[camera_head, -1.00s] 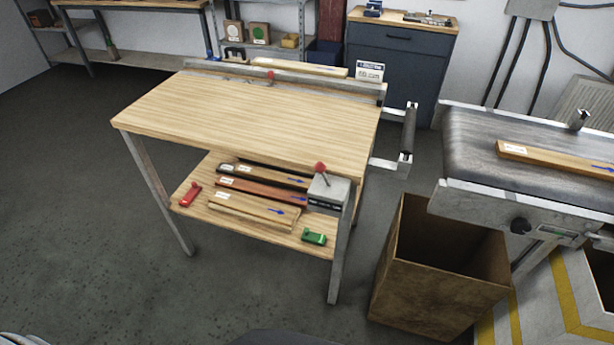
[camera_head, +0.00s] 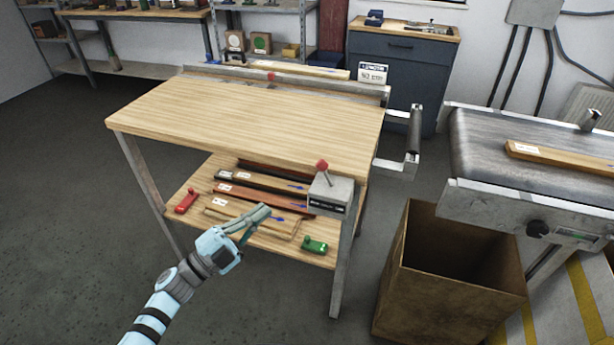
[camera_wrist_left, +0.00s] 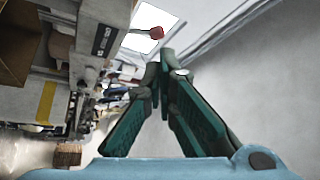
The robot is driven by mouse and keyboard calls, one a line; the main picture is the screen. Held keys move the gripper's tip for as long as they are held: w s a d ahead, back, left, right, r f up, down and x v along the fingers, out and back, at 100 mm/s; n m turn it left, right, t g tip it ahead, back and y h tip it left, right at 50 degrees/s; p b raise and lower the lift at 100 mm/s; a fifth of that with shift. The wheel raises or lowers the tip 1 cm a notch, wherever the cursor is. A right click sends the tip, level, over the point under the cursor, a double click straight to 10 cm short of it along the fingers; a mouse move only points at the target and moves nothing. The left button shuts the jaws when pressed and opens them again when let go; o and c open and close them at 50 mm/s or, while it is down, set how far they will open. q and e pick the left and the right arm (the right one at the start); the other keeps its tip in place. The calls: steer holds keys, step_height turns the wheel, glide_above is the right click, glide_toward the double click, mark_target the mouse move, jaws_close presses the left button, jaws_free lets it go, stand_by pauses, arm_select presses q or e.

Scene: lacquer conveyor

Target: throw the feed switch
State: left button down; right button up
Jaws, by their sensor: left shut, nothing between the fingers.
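The feed switch is a grey box (camera_head: 331,194) with a lever ending in a red ball knob (camera_head: 321,166). It is fixed at the front right corner of the wooden table, and its lever tilts to the left. My left gripper (camera_head: 262,212) is shut and empty, in front of the lower shelf, left of and below the switch box and apart from it. In the left wrist view the shut fingers (camera_wrist_left: 160,75) show, with the red knob (camera_wrist_left: 156,33) beyond their tips. My right gripper is not in view.
The table top (camera_head: 250,115) is bare in the middle. Wooden strips, a red tool (camera_head: 187,201) and a green tool (camera_head: 314,246) lie on the lower shelf. An open brown bin (camera_head: 440,285) and a conveyor (camera_head: 500,150) carrying a plank (camera_head: 565,156) stand at right.

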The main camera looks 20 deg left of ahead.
arm_select(q)
steer(key=shift+w, duration=0.1)
glide_toward(327, 174)
steer(key=w+d+r, duration=0.2)
steer(key=w+r, duration=0.2)
steer(key=w, duration=0.1)
steer(key=shift+a, duration=0.25)
steer(key=shift+r+p, duration=0.15)
steer(key=shift+p, duration=0.25)
